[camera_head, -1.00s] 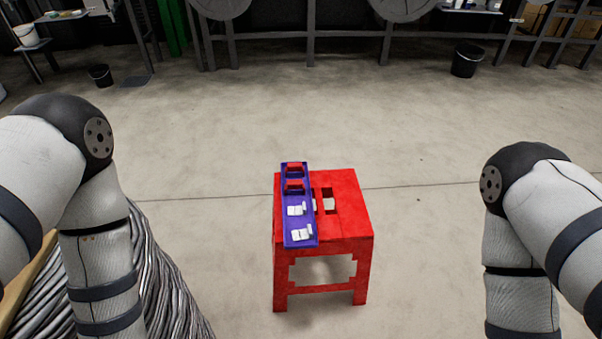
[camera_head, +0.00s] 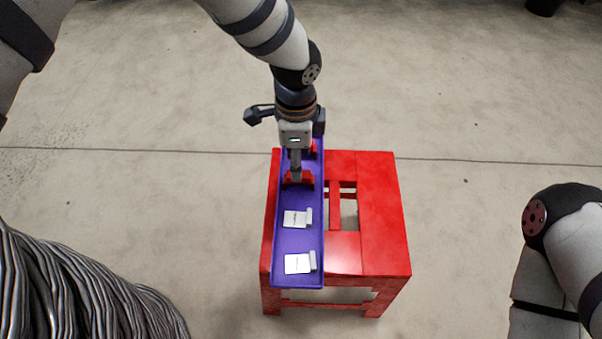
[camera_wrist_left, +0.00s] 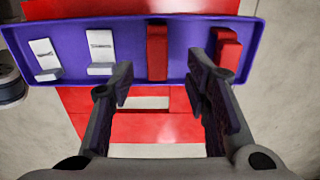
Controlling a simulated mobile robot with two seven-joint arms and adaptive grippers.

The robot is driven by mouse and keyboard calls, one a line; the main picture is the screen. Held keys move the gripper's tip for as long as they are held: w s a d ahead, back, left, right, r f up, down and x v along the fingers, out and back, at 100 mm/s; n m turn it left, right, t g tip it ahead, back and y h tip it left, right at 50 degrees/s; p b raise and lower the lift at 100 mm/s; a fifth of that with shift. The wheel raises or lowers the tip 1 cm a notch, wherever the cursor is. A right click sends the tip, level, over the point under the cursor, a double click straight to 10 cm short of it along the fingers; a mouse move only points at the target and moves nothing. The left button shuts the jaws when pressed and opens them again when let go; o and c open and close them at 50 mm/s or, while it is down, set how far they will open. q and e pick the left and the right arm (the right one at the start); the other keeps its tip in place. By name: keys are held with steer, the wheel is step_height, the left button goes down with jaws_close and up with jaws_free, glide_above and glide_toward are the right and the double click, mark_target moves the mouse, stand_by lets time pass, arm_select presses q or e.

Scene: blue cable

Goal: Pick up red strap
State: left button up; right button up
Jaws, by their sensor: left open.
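A blue-purple tray (camera_head: 296,239) lies on a red stool. It holds two red straps and two white pieces in a row. One red strap (camera_head: 304,180) is partly hidden by my left gripper (camera_head: 296,172) in the head view. In the left wrist view that strap (camera_wrist_left: 157,52) lies across the tray between the open, empty fingers of my left gripper (camera_wrist_left: 161,77). The other red strap (camera_wrist_left: 229,50) is just beyond the right finger, and mostly hidden behind the gripper in the head view. My right gripper is out of view.
The red stool (camera_head: 375,220) has cutouts in its top. White pieces (camera_head: 297,219) and (camera_head: 299,263) lie nearer in the tray. A bundle of grey cables (camera_head: 70,295) stands at lower left.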

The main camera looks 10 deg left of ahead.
mark_target(307, 177)
arm_select(q)
steer(key=f, duration=0.3)
steer(key=f+b, duration=0.1)
steer(key=f, duration=0.2)
steer(key=shift+s+d, duration=0.15)
steer(key=shift+d, duration=0.05)
steer(key=shift+r, duration=0.1)
steer(key=c, duration=0.9)
